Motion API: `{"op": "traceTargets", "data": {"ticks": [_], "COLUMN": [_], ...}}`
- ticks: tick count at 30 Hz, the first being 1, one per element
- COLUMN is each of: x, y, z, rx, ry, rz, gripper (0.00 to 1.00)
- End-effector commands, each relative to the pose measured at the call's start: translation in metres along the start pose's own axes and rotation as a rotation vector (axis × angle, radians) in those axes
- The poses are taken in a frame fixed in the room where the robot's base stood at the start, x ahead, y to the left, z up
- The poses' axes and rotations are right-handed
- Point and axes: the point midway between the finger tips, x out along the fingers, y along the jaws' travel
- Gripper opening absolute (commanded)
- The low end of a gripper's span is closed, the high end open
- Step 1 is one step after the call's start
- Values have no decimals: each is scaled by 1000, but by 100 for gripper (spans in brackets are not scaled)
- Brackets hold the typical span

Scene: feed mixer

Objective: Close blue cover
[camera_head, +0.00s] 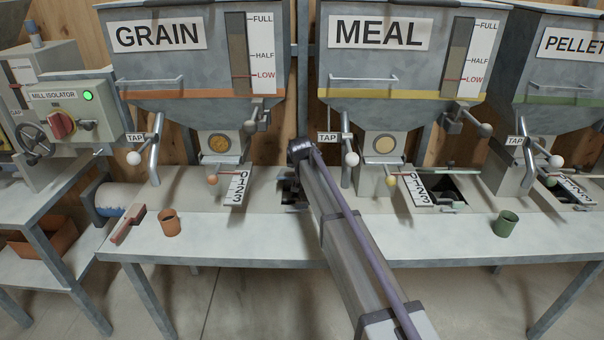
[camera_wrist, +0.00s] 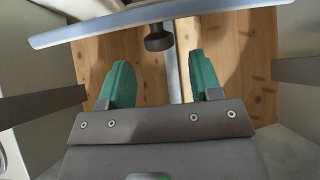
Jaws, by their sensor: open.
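My gripper (camera_wrist: 158,78) shows in the wrist view, its two green fingers apart with no object held between them. Ahead of the fingertips, a curved grey plate with a pale blue edge (camera_wrist: 100,33) crosses the top of the view. A dark round knob (camera_wrist: 158,38) sits by its lower edge, in line with the gap between the fingers and apart from them. I cannot tell whether this plate is the blue cover. In the head view, my arm reaches up between the grain and meal hoppers. The fingers cannot be made out there.
The grain hopper (camera_head: 195,70) and meal hopper (camera_head: 390,65) stand behind the bench (camera_head: 290,245). A brown cup (camera_head: 169,222) and a green cup (camera_head: 506,223) stand on it.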

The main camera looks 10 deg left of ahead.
Motion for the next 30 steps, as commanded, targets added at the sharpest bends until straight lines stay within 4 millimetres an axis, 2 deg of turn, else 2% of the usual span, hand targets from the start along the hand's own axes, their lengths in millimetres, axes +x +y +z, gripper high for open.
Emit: {"op": "traceTargets", "data": {"ticks": [1, 4, 7, 14, 30], "x": [22, 38, 44, 42, 42], "y": [-1, 0, 0, 0, 0], "z": [5, 3, 1, 0, 0], "rx": [0, 0, -1, 0, 0], "ry": [0, 0, 0, 0, 0], "rz": [0, 0, 0, 0, 0], "gripper": [58, 58, 58, 57, 6]}}
